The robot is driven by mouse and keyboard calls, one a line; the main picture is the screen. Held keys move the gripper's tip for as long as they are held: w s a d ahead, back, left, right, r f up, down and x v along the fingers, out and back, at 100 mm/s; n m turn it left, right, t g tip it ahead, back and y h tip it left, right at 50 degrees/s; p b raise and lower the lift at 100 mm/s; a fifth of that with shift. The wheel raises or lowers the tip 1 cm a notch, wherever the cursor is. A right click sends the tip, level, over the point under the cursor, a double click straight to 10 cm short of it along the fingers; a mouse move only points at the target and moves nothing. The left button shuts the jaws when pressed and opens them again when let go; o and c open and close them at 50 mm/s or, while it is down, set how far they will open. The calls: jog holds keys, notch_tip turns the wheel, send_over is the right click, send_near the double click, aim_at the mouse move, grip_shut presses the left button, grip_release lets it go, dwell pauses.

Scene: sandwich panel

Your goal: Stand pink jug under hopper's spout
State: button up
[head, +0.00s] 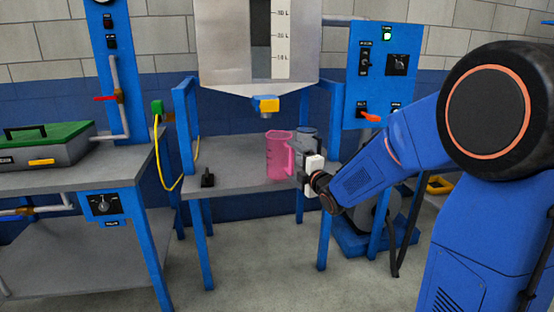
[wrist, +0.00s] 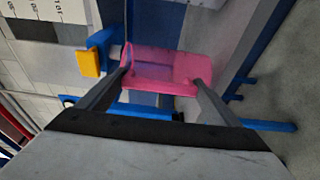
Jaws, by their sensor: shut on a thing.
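The pink jug (head: 278,155) is translucent and upright in the head view, at the grey shelf under the hopper. My gripper (head: 301,165) is to its right and shut on it. In the wrist view the jug (wrist: 165,72) sits between the two fingers (wrist: 160,85). The hopper (head: 235,45) is a grey bin with a level scale. Its spout (head: 267,104), with a yellow and blue end, is above the jug and slightly left of its middle. I cannot tell whether the jug's base touches the shelf.
The grey shelf (head: 235,180) stands between blue posts and carries a small black object (head: 207,177) at left. A grey, clear-looking vessel (head: 308,137) is behind the jug. A blue control panel (head: 380,75) is at right. A bench with a green-lidded box (head: 45,143) is at left.

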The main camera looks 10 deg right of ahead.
aim_at(278, 158)
jog(key=x, duration=1.1)
jog(key=shift+w+r, duration=0.1)
jog(key=shift+w, duration=0.05)
jog(key=shift+w+f, duration=0.2)
jog(key=shift+f, duration=1.7)
jog(key=o, duration=1.3)
